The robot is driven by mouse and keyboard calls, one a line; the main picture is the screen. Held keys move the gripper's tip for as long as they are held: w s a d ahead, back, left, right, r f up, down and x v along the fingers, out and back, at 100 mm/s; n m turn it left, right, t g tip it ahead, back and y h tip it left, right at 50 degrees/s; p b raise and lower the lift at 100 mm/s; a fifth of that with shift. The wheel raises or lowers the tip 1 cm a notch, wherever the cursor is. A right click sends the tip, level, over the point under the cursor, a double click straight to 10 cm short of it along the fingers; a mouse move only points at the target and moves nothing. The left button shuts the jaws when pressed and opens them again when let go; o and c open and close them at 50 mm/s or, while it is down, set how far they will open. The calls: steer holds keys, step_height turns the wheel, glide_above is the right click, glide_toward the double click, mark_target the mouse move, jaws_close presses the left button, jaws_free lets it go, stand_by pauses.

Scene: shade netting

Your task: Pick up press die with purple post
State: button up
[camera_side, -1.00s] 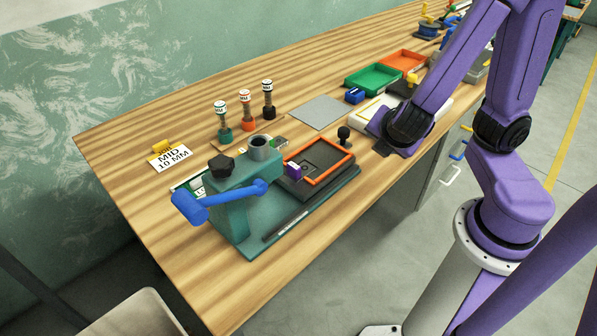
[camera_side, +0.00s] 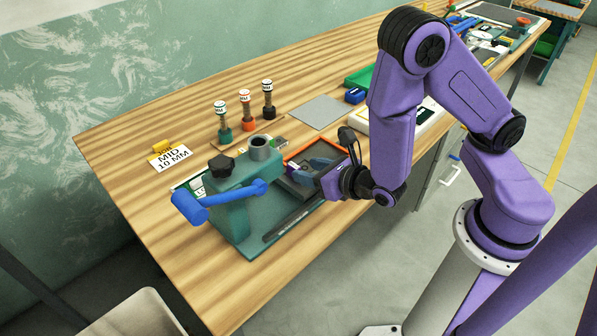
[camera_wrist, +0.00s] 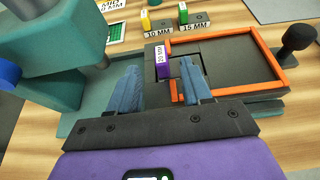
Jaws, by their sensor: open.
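The purple post (camera_wrist: 162,63) of the press die carries a white 20 MM label in the wrist view. It stands upright on a dark die (camera_wrist: 172,86) at the left end of the orange-rimmed tray. My gripper (camera_wrist: 162,70) is open, its two blue fingers on either side of the post's line, left and right, with a gap to each visible. Whether the fingertips are level with the post is hard to tell. In the side view my gripper (camera_side: 312,168) is low over the tray and covers most of the post.
The teal press (camera_side: 232,205) with its blue lever (camera_side: 205,207) stands close on the left. The orange-rimmed tray (camera_wrist: 250,45) has a black knob (camera_wrist: 298,37) at its right. Dies with yellow (camera_wrist: 146,20) and green posts (camera_wrist: 183,14) stand behind. A grey plate (camera_side: 318,112) lies farther back.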

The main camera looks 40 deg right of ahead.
mark_target(296, 167)
steer(key=x, duration=0.6)
steer(key=shift+w, duration=0.15)
jaws_close()
